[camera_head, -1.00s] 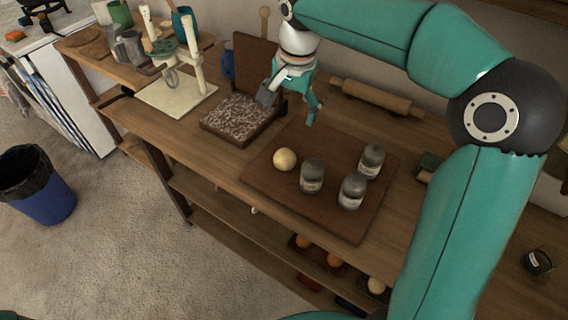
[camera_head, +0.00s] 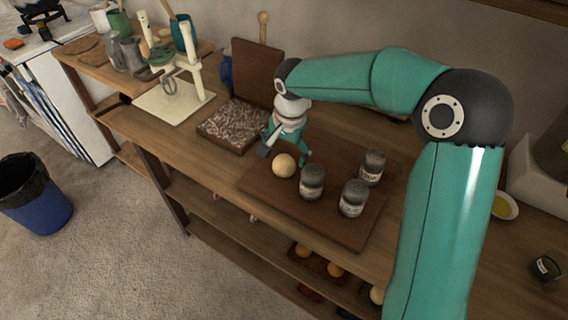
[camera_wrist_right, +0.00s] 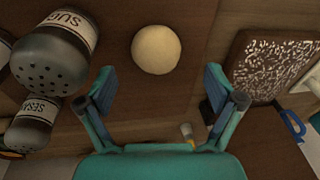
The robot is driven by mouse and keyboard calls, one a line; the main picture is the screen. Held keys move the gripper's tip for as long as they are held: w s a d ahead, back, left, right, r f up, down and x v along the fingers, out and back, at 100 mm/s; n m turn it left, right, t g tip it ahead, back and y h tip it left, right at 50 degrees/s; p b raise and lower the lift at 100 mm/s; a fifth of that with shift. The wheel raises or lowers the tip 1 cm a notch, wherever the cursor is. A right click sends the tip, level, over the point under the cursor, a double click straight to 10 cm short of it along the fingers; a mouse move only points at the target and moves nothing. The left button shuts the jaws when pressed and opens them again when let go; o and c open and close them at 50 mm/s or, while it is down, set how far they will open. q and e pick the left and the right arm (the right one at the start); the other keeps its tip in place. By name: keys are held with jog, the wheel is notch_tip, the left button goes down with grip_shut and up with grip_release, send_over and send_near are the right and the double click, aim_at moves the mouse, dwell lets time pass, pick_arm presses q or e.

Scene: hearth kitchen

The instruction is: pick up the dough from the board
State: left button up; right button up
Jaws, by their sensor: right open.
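The dough (camera_head: 284,165) is a pale round ball on the left part of the brown board (camera_head: 330,228). It also shows in the right wrist view (camera_wrist_right: 156,49), ahead of the fingers and roughly between them. My right gripper (camera_head: 285,157) is open and empty, just behind the dough and pointing down at it. In the wrist view its two fingers (camera_wrist_right: 158,88) are spread wide, and neither visibly touches the dough. My left gripper is in neither current view.
Three shaker jars stand on the board right of the dough: one in front (camera_head: 312,183), one at the back (camera_head: 372,167), one at the right (camera_head: 352,198).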

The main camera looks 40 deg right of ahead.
aim_at(284, 167)
jog(key=f, duration=0.5)
jog(key=shift+w+d+p, duration=0.1)
jog(key=shift+w+p, duration=0.1)
jog(key=shift+p, duration=0.2)
jog(key=c, duration=0.9)
